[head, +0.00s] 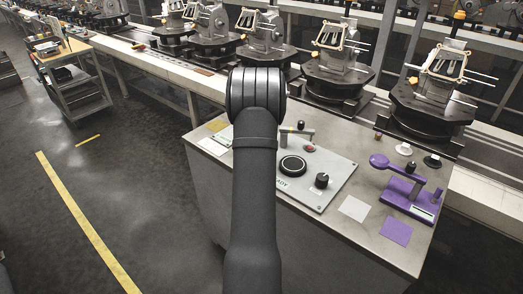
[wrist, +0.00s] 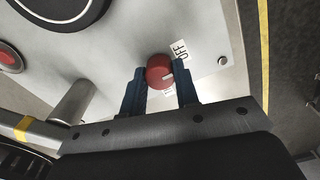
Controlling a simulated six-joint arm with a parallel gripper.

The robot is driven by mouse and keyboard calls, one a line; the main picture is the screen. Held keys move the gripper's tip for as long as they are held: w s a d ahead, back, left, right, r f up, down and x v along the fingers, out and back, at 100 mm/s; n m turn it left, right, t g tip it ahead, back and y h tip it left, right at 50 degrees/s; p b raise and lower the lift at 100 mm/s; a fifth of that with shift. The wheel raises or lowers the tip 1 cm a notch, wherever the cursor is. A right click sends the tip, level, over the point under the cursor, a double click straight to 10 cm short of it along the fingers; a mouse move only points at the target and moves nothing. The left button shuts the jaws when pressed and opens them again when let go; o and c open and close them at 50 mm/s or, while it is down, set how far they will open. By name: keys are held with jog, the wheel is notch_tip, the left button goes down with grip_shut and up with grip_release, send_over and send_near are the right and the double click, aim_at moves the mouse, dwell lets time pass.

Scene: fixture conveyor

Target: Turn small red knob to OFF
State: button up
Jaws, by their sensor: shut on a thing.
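The small red knob (wrist: 159,71) is on a pale panel (wrist: 120,40) in the wrist view. A short white mark shows on its right side and points right, below the OFF label (wrist: 180,50). A second label below the knob is mostly hidden by my fingers. My gripper (wrist: 160,80) has its two blue fingers on either side of the knob and is shut on it. In the head view my dark arm hides the knob and the gripper.
A round black dial (head: 293,166), a black knob (head: 321,181) and a red button (head: 309,148) are on the panel. A lever bar (wrist: 70,108) is close left of my fingers. A purple lever device (head: 408,190) stands on the bench's right.

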jog(key=shift+w+r, duration=0.1)
jog(key=o, duration=1)
notch_tip(320, 180, up, 17)
jog(key=shift+r, duration=0.2)
notch_tip(320, 180, down, 18)
jog(key=shift+r, duration=0.15)
dwell(0.5)
